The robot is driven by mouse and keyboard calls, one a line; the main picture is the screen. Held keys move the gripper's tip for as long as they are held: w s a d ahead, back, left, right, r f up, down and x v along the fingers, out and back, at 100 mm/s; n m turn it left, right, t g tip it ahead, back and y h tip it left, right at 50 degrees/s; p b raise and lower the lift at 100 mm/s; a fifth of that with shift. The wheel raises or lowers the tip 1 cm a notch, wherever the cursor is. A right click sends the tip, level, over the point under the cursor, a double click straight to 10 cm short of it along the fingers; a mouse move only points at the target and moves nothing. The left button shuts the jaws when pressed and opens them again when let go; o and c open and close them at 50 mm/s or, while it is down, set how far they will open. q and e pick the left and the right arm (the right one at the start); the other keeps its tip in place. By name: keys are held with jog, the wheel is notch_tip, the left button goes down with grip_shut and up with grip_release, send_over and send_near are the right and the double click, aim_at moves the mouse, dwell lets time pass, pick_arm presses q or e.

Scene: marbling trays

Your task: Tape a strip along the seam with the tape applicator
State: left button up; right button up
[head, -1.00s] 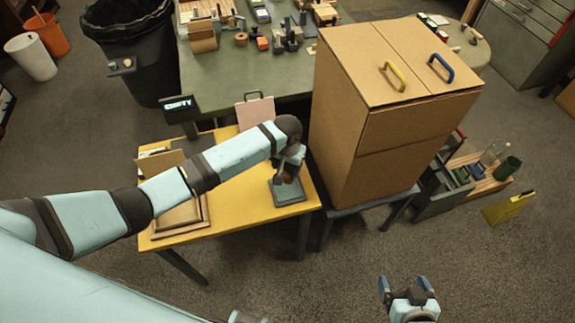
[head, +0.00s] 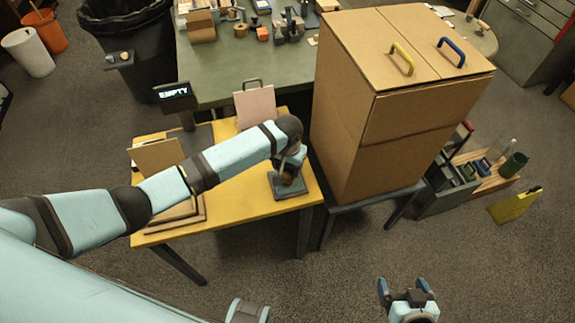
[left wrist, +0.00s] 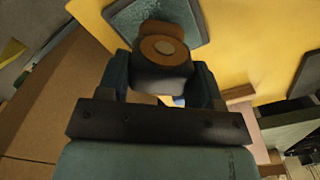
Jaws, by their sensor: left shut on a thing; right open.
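The tape applicator, a dark body with a brown tape roll, shows in the left wrist view (left wrist: 165,72) between the fingers of my left gripper (left wrist: 162,88). In the head view my left gripper (head: 289,172) is shut on it, low over a grey pad (head: 290,187) on the yellow table; whether the applicator touches the pad is unclear. A tall cardboard box (head: 345,135) stands to the right, with a seam between its top flaps and another line across its front. My right gripper (head: 407,288) is open and empty at the bottom, over the floor.
The yellow table (head: 240,200) also holds a pinkish board (head: 255,107) and brown panels. The box's top has a yellow handle (head: 402,58) and a blue handle (head: 452,51). Floor in front is clear.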

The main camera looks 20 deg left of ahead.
pick_arm(q)
jog(key=shift+f, duration=0.55)
dwell(0.6)
jog(key=shift+s+f+p, duration=0.1)
jog(key=shift+p, duration=0.2)
dwell(2.0)
notch_tip(320, 180, up, 4)
jog(key=p, duration=0.4)
jog(key=shift+f, duration=0.15)
jog(key=shift+r+p, duration=0.6)
jog(key=shift+p, duration=0.2)
notch_tip(320, 180, up, 2)
jog(key=p, duration=0.2)
jog(key=shift+r+p, duration=0.2)
jog(key=shift+p, duration=0.2)
